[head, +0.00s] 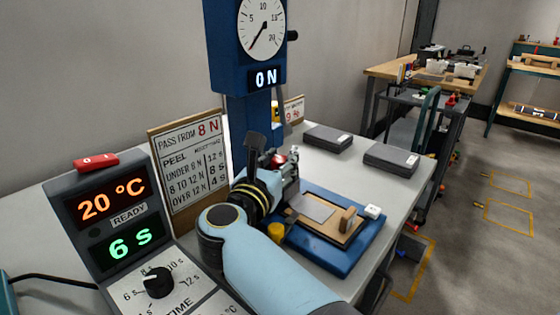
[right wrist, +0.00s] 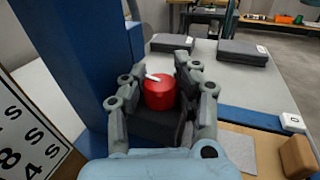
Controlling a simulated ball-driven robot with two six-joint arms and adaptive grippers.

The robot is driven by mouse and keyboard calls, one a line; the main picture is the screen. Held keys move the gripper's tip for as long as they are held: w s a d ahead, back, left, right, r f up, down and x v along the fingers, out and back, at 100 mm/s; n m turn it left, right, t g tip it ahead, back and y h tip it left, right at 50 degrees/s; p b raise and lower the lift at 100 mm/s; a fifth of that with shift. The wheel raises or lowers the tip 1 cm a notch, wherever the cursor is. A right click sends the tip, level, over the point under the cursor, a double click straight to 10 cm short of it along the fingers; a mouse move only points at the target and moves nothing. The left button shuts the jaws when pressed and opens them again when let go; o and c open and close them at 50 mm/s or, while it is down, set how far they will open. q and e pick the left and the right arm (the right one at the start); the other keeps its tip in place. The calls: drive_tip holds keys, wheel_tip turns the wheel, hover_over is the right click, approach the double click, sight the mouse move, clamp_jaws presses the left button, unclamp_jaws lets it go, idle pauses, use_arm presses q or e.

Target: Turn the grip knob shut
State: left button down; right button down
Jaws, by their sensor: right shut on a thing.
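The grip knob is a red cylinder (right wrist: 160,94) with a white mark on its top, at the middle of the right wrist view. In the head view only a small red part of the knob (head: 278,160) shows behind the gripper. My right gripper (head: 284,168) is at the blue column of the test stand (head: 252,130). In the right wrist view its two fingers (right wrist: 157,84) stand on either side of the knob and are shut on it. My left gripper is in neither view.
A blue base (head: 345,262) holds a tan plate with a wooden block. A white cube (head: 373,211) sits at its right. Two dark flat boxes (head: 390,158) lie behind. A sign board (head: 190,170) and a control box reading 20 °C and 6 s (head: 120,225) stand left.

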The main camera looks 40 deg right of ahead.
drive_tip(key=shift+f, duration=0.1)
drive_tip(key=c, duration=0.9)
unclamp_jaws()
